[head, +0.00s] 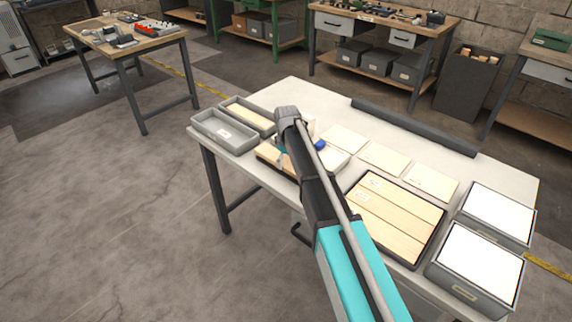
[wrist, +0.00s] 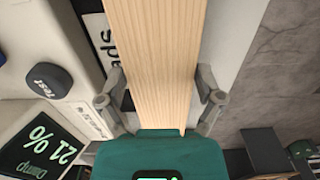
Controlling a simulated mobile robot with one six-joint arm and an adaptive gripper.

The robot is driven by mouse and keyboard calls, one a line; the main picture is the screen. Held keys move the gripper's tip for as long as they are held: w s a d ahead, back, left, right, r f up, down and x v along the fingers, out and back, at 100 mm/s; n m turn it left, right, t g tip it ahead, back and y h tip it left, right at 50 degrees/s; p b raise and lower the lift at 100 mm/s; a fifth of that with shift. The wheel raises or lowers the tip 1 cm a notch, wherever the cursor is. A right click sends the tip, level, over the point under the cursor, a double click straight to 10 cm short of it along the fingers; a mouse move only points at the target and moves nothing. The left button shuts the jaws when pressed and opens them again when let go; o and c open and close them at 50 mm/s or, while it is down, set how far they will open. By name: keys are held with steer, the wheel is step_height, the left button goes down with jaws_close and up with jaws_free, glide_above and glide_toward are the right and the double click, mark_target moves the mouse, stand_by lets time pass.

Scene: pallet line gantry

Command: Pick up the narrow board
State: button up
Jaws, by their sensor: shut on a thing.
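The narrow board (wrist: 165,60) is a pale wooden strip with straight grain. In the wrist view it runs from the top edge down to my gripper (wrist: 160,92). One finger is against each long side, and the gripper is shut on it. In the head view my arm covers most of the gripper. Pale wood in a dark-edged tray (head: 262,157) shows beside the arm, but I cannot tell which of it is the held board.
A dark tray of wide boards (head: 395,215) lies right of my arm. Two grey bins with white tops (head: 468,290) stand at the right edge, and two shallow grey bins (head: 222,132) at the left end. A meter display (wrist: 40,147) reads "21% Damp", near a dark "Test" button (wrist: 50,80).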

mark_target(286, 161)
steer(key=shift+r, duration=0.15)
step_height(286, 161, up, 3)
steer(key=p, duration=0.3)
steer(key=s+d+r+p, duration=0.6)
steer(key=s+r+p, duration=0.3)
steer(key=s, duration=0.3)
steer(key=shift+s+r+p, duration=0.3)
steer(key=shift+r+p, duration=0.1)
steer(key=shift+p, duration=0.1)
stand_by(0.7)
